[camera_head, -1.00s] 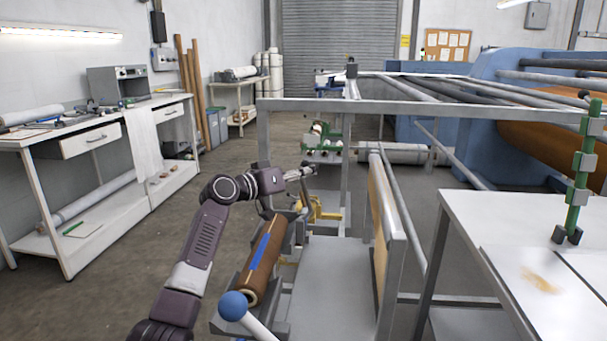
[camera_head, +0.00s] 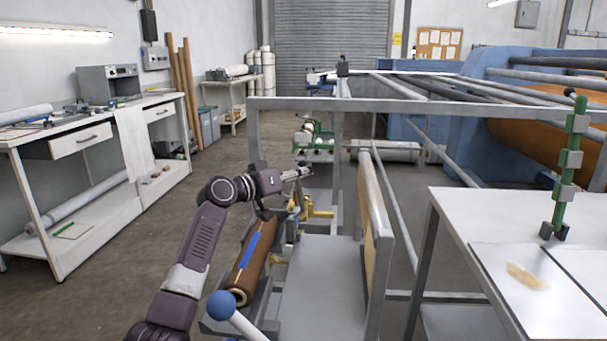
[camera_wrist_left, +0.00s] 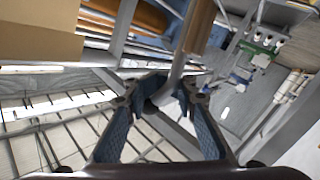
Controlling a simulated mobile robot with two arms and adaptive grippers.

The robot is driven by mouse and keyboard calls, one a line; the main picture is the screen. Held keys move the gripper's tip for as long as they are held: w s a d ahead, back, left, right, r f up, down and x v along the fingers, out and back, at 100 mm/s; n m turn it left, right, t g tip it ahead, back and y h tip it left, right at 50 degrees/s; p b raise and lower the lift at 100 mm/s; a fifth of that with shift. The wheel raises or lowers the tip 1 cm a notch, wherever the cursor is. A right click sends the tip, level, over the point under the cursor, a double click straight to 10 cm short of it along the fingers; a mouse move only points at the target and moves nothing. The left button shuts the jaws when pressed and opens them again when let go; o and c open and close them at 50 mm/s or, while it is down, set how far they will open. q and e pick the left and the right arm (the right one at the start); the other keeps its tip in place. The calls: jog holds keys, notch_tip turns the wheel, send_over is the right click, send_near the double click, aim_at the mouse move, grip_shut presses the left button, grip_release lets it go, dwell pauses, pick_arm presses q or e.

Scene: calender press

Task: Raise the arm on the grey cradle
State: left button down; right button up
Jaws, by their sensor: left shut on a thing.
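The grey cradle (camera_head: 273,290) stands low in the middle of the head view and bears a brown roll (camera_head: 252,258) with a blue stripe. My left gripper (camera_head: 300,172) is over the cradle's far end, beyond the roll. In the left wrist view its two blue-padded fingers (camera_wrist_left: 163,95) are shut on a slim grey arm (camera_wrist_left: 178,75), which slants up toward a brown roll (camera_wrist_left: 198,28). The arm's far joint is hidden in the head view by my wrist and the frame parts. My right gripper does not show.
A rod with a blue ball (camera_head: 221,304) stands in front of the cradle. A yellow bracket (camera_head: 319,212) and a green cradle (camera_head: 316,143) lie beyond. A grey frame rail (camera_head: 400,106) crosses above.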

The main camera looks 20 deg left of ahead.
pick_arm(q)
jog(key=shift+s+d+f+h, duration=0.1)
jog(key=shift+d+f+h, duration=0.25)
jog(key=shift+d, duration=0.3)
jog(key=c, duration=2.2)
grip_release()
jog(key=shift+c, duration=0.2)
jog(key=shift+o, duration=1.1)
jog(key=shift+s+d+r, duration=0.1)
jog(key=shift+s+a+r, duration=0.2)
jog(key=shift+a+r, duration=0.1)
jog(key=shift+r, duration=0.3)
